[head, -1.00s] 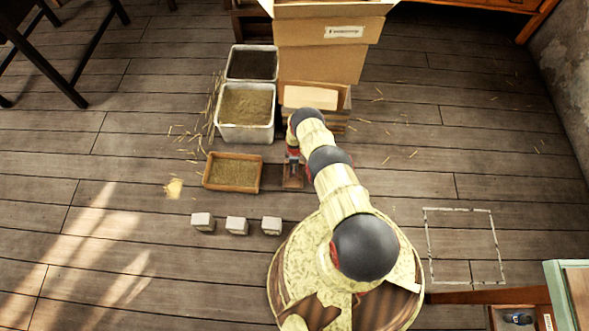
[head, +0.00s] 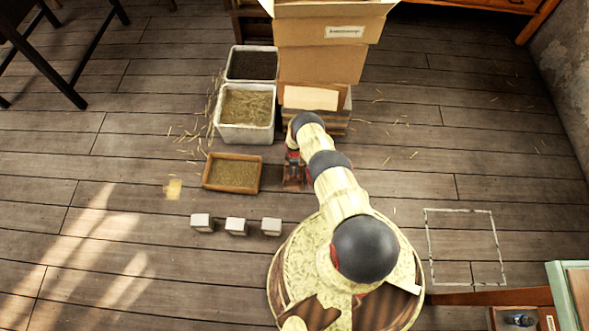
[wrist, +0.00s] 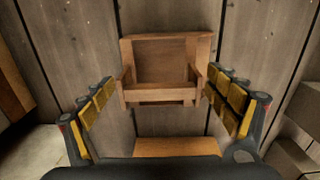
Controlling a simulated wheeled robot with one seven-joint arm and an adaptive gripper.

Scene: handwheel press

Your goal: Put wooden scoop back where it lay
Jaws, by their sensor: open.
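The wooden scoop (wrist: 166,68) shows in the wrist view as a small brown open box with raised sides, lying on the floor planks. My gripper (wrist: 162,90) is open, with one yellow-padded finger on each side of the scoop. Whether a pad touches it, I cannot tell. A flat wooden piece (wrist: 176,147) shows nearer the palm; I cannot tell if it is the scoop's handle. In the head view the scoop (head: 293,183) is partly hidden under my gripper (head: 293,160), right of the wooden tray of chaff (head: 233,188).
Two pale bins (head: 246,133) (head: 252,79) stand behind the tray, beside cardboard boxes (head: 321,65). Several straws lie around. Three pale blocks (head: 236,227) stand in front on the floor. A marked rectangle (head: 463,211) lies at right on clear floor.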

